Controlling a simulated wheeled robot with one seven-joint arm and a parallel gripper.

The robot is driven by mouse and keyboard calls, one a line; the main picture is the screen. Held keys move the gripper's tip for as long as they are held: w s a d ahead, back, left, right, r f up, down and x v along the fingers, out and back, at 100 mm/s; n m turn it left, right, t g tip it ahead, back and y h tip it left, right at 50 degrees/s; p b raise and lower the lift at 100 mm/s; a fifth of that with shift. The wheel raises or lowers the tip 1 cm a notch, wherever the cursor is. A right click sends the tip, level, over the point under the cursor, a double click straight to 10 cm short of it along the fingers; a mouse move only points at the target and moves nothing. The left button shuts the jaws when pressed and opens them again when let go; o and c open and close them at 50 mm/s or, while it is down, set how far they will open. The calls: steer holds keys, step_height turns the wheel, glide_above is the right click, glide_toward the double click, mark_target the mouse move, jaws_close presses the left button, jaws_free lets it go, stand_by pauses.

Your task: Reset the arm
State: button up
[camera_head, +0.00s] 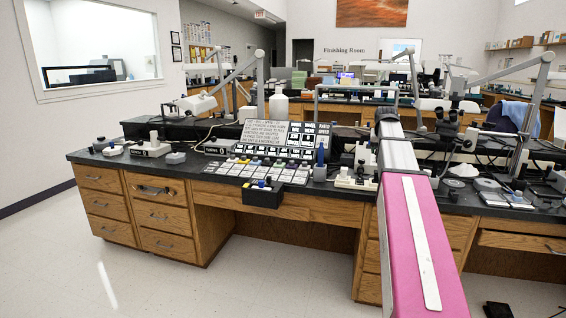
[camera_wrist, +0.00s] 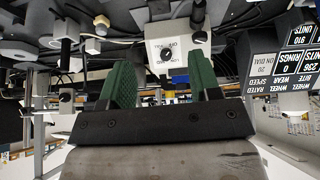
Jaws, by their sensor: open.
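My gripper (camera_wrist: 161,66) shows in the wrist view with two green fingers spread wide apart. Nothing is between the fingers. In the wrist view the scene appears upside down. A pale control box with a round dial (camera_wrist: 184,48) appears beyond the gap between the fingers. In the head view my pink and grey arm reaches forward over the bench, right of centre. My gripper's fingers cannot be made out in the head view.
A wooden bench with a dark top (camera_head: 88,157) runs across the head view. A white bottle (camera_head: 279,107) stands behind. The floor at front left is clear.

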steer(key=s+a+f+n+g, duration=0.1)
steer(key=s+a+f, duration=0.3)
steer(key=f, duration=0.4)
steer(key=s+a+f+g+y, duration=0.1)
steer(key=s+a+f, duration=0.3)
steer(key=f, duration=0.3)
steer(key=s+a+f+n+g, duration=0.1)
steer(key=s+a+f, duration=0.3)
steer(key=f, duration=0.4)
steer(key=s+a+f+g, duration=0.1)
steer(key=s+a+f, duration=0.4)
steer(key=s+f, duration=0.3)
steer(key=s+a+f+n+g+y, duration=0.1)
steer(key=s+a+f, duration=0.3)
steer(key=s+f, duration=0.4)
steer(key=shift+s+a+f+g, duration=0.3)
steer(key=shift+s+a+f, duration=0.1)
steer(key=shift+s, duration=0.4)
